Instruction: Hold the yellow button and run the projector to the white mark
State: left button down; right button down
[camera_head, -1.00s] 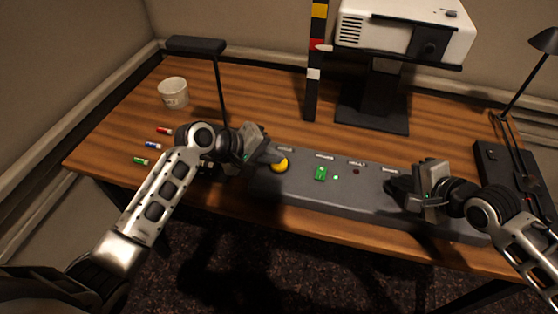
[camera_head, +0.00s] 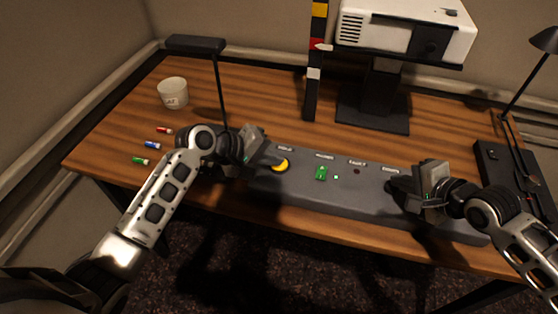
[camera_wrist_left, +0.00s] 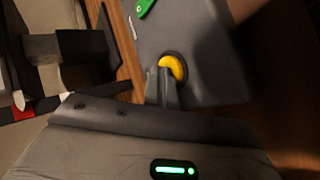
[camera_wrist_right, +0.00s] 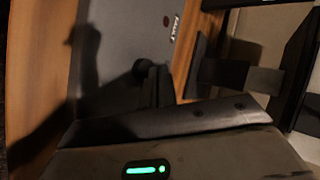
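The yellow button (camera_head: 281,165) is at the left end of the grey console (camera_head: 330,196). My left gripper (camera_head: 270,158) is shut, its fingertips at the button and covering part of it; contact seems likely in the left wrist view (camera_wrist_left: 162,87). My right gripper (camera_head: 394,187) looks shut at the console's right end. In the right wrist view its fingertips are by a dark round knob (camera_wrist_right: 146,68); grip on it is unclear. The white projector (camera_head: 405,28) stands on a black lift. Its white pointer (camera_head: 323,47) is beside the red band, above the white mark (camera_head: 313,73) on the striped post.
A green button (camera_head: 321,173) with a small lit lamp and a dark red fault lamp (camera_head: 356,171) are mid-console. A white cup (camera_head: 173,93), several coloured markers (camera_head: 158,145) and a desk lamp (camera_head: 197,45) are left. A black box (camera_head: 495,155) and another lamp are right.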

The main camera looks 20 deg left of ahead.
pick_arm(q)
jog(key=shift+f, duration=0.1)
pick_arm(e)
jog(key=shift+f, duration=0.9)
dwell(2.1)
dwell(1.6)
jog(key=shift+r, duration=0.65)
pick_arm(q)
jog(key=shift+r, duration=0.2)
pick_arm(e)
jog(key=shift+r, duration=0.2)
pick_arm(q)
jog(key=shift+r, duration=0.45)
pick_arm(e)
jog(key=shift+r, duration=0.45)
